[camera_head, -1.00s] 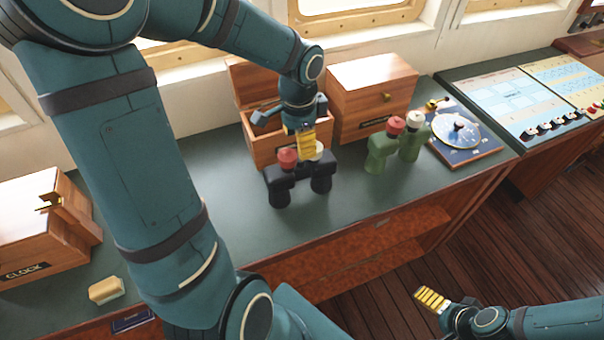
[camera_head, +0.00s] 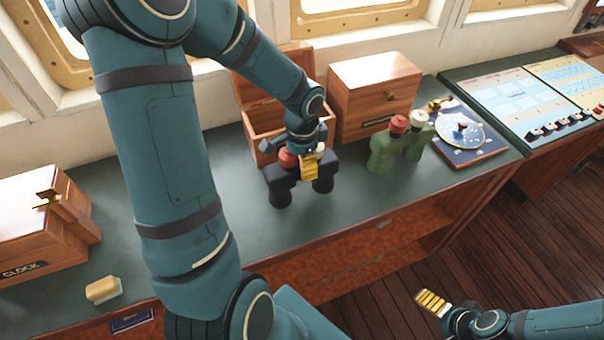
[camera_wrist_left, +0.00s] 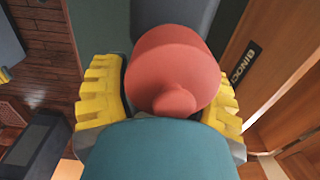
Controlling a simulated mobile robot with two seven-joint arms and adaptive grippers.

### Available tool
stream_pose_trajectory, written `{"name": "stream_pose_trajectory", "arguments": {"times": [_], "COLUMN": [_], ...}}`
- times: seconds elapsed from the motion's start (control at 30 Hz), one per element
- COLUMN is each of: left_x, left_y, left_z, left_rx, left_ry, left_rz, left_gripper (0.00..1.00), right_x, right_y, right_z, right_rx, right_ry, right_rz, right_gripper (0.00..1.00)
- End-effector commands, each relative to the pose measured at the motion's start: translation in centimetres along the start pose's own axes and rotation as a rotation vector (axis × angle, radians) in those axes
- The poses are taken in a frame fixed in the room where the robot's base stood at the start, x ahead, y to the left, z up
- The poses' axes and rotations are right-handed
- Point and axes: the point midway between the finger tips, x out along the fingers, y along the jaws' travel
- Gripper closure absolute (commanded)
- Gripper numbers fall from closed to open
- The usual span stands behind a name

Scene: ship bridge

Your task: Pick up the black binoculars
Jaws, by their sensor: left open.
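The black binoculars (camera_head: 280,185) stand upright on the green counter top, with a red eyepiece cap (camera_head: 288,158) on the left and a pale one mostly hidden behind my gripper. My left gripper (camera_head: 308,168) is open and reaches down at the top of the binoculars. In the left wrist view, the red cap (camera_wrist_left: 175,70) lies between its two yellow fingers, with the left finger (camera_wrist_left: 100,95) and right finger (camera_wrist_left: 224,108) on either side. Contact cannot be told. My right gripper (camera_head: 432,300) is at the lower right, over the floor, away from the counter.
Green binoculars (camera_head: 383,152) with red and white caps stand to the right. Behind are an open wooden box (camera_head: 268,122) and a closed wooden box (camera_head: 372,90). A blue dial plate (camera_head: 470,146) is farther right. A clock box (camera_head: 30,225) and a yellowish block (camera_head: 103,290) are at left.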

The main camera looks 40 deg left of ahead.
Motion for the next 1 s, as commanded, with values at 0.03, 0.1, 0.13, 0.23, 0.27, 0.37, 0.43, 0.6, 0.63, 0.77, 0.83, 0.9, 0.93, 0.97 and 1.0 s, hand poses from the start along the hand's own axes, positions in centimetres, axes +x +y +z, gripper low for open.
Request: {"name": "stream_pose_trajectory", "arguments": {"times": [0.03,0.1,0.13,0.23,0.27,0.37,0.43,0.6,0.63,0.77,0.83,0.9,0.93,0.97,1.0], "left_x": [0.0,0.0,0.0,0.0,0.0,0.0,0.0,-0.1,-0.1,-0.6,-1.4,-2.5,-3.0,-3.5,-4.3], "left_y": [0.0,0.0,0.0,0.0,0.0,0.0,0.0,0.0,0.0,0.0,0.0,-0.1,-0.1,-0.1,-0.1], "left_z": [0.0,0.0,0.0,0.0,0.0,0.0,0.0,-0.1,-0.1,-0.1,-0.1,-0.1,-0.1,-0.1,-0.1], "left_rx": [0.0,0.0,0.0,0.0,0.0,0.0,0.0,0.0,0.0,0.0,0.0,0.0,-0.001,-0.001,-0.001], "left_ry": [0.0,0.0,0.0,0.0,0.0,0.0,0.0,0.002,0.001,0.002,0.003,0.004,0.005,0.005,0.005], "left_rz": [0.0,0.0,0.0,0.0,0.0,0.0,0.001,0.0,0.0,-0.001,-0.002,-0.004,-0.004,-0.004,-0.006], "left_gripper": [0.38,0.63,0.73,1.0,1.0,1.0,1.0,1.0,1.0,1.0,1.0,1.0,1.0,1.0,1.0], "right_x": [0.0,0.0,0.0,0.0,0.0,0.0,0.0,0.0,0.0,-0.1,-0.3,-0.5,-0.6,-0.7,-0.8], "right_y": [0.0,0.0,0.0,0.0,0.0,0.0,0.0,0.0,0.0,-0.1,-0.1,-0.2,-0.2,-0.3,-0.3], "right_z": [0.0,0.0,0.0,0.0,0.0,0.0,0.0,0.0,0.0,0.0,-0.1,-0.1,-0.1,-0.1,-0.1], "right_rx": [0.0,0.0,0.0,0.0,0.0,0.0,0.0,0.0,0.0,0.0,0.0,0.0,0.0,0.0,-0.001], "right_ry": [0.0,0.0,0.0,0.0,0.0,0.0,0.0,0.0,0.0,0.0,0.0,0.0,0.0,0.0,0.0], "right_rz": [0.0,0.0,0.0,0.0,0.0,0.0,0.0,0.0,0.0,0.0,-0.001,-0.001,-0.001,-0.002,-0.002], "right_gripper": [0.0,0.0,0.0,0.0,0.0,0.0,0.0,0.0,0.0,0.0,0.0,0.0,0.0,0.0,0.0]}}
